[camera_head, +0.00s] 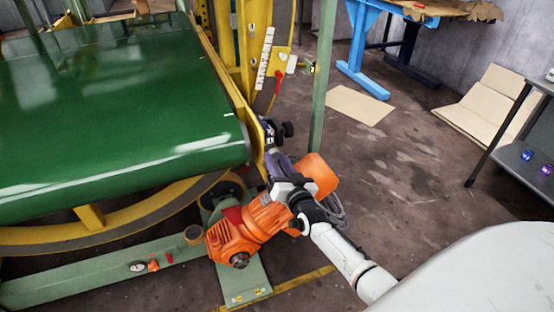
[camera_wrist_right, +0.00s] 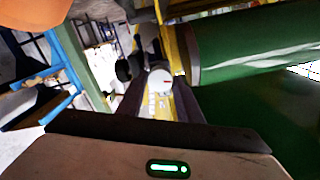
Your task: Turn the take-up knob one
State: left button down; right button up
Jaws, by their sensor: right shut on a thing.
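The take-up knob (camera_head: 287,129) is a dark hand knob at the end of the yellow frame, by the corner of the green belt. My right gripper (camera_head: 271,146) reaches up to it from the lower right, over the orange motor. In the right wrist view the dark fingers (camera_wrist_right: 161,100) close in around a pale round hub (camera_wrist_right: 160,80), with a black round grip (camera_wrist_right: 123,70) sticking out to the left. The right gripper is shut on the knob; the fingers cover part of it. My left gripper is not in view.
The green belt (camera_head: 110,110) fills the left. An orange motor (camera_head: 240,230) with cables stands just under my right gripper. A green post (camera_head: 322,80) rises close behind.

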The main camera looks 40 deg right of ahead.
jog(key=n, duration=0.5)
jog(key=shift+n+p, duration=0.3)
jog(key=n, duration=0.6)
jog(key=shift+f, duration=0.1)
jog(key=shift+n, duration=0.4)
jog(key=o, duration=1)
jog(key=shift+o, duration=0.2)
jog(key=p+v, duration=0.1)
jog(key=v, duration=0.9)
jog(key=shift+s, duration=0.15)
jog(key=shift+a, duration=0.1)
